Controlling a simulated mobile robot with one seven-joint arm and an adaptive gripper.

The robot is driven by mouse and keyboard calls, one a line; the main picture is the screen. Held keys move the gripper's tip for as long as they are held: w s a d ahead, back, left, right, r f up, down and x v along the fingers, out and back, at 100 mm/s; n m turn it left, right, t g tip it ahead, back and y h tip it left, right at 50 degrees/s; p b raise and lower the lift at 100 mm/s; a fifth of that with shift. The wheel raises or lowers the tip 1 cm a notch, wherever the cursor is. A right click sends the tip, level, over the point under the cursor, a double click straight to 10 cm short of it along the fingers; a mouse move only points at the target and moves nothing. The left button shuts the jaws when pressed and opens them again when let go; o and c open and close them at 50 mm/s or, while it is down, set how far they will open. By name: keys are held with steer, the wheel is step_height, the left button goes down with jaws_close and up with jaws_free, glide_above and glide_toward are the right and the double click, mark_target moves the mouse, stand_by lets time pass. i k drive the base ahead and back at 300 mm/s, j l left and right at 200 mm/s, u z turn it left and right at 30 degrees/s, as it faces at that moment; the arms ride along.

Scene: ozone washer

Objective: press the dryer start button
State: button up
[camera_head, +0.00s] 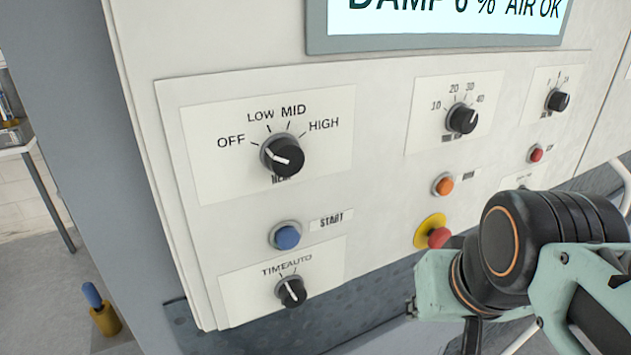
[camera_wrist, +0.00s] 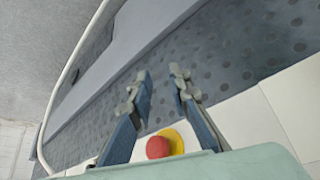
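The blue round button (camera_head: 287,236) sits in a grey collar on the white control panel (camera_head: 380,180), with a START label (camera_head: 332,220) to its right. It is fully visible in the head view, and nothing touches it. My gripper (camera_wrist: 161,78) shows in the wrist view with its two fingers apart and nothing between them. In the head view my wrist is at the lower right, right of the blue button; my fingers are not clearly visible there. The blue button is not seen in the wrist view.
A red button on a yellow ring (camera_head: 439,237) is close to my wrist and also shows in the wrist view (camera_wrist: 158,147). Black knobs (camera_head: 283,157) (camera_head: 291,292) sit above and below the blue button. An orange button (camera_head: 443,186) is farther right. The display (camera_head: 450,22) reads DAMP 6 % AIR OK.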

mark_target(289, 238)
steer(key=k+u, duration=0.15)
steer(key=k, duration=0.35)
steer(key=k+j+u, duration=0.1)
steer(key=k, duration=0.35)
steer(key=k+j+u, duration=0.15)
steer(key=k, duration=0.35)
steer(key=j, duration=0.3)
steer(key=l, duration=0.25)
steer(key=i+j, duration=0.1)
steer(key=i, duration=0.15)
